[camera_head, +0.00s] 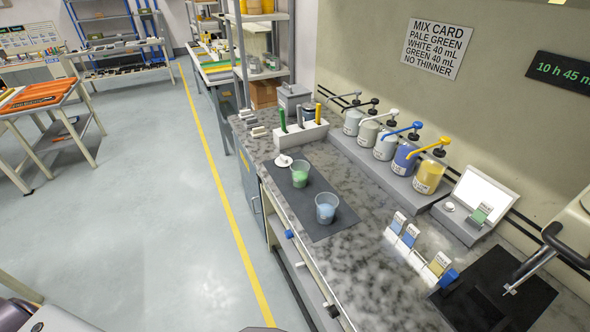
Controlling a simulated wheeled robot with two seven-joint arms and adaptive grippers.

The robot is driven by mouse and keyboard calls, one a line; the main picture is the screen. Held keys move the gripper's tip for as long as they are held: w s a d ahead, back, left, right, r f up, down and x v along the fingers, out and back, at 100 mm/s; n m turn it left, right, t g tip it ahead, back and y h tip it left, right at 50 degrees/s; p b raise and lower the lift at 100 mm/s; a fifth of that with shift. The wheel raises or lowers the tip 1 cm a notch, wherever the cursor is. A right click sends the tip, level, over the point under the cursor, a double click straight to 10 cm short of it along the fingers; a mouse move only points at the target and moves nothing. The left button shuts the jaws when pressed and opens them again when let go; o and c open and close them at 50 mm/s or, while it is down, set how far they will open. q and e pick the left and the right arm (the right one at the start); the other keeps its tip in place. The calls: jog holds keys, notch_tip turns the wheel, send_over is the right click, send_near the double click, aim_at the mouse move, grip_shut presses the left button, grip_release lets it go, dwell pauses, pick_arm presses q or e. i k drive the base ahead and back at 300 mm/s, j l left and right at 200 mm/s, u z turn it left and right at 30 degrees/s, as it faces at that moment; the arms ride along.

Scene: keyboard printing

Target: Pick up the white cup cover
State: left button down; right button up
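A white cup cover (284,160), a small round disc with a knob, lies on the dark mat (325,227) on the counter. It is just behind a clear cup with green contents (300,174) and in front of the white rack. A second cup with pale blue contents (326,207) stands nearer on the same mat. Both cups look upright and have no cover on them. Neither of my grippers shows; only grey parts that look like my own body show at the bottom left edge.
A white rack (309,132) with coloured-handled tools stands behind the mat. Several pump containers (428,177) line the wall side. A stirrer (530,270) and small sample cards (410,235) are at the right. The floor (150,220) left of the counter is clear.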

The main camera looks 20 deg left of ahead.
aim_at(283, 161)
jog(key=i+j+z, duration=0.2)
jog(key=j+z, duration=0.2)
jog(key=j, duration=0.45)
jog(key=j+z, duration=0.45)
jog(key=j, duration=0.35)
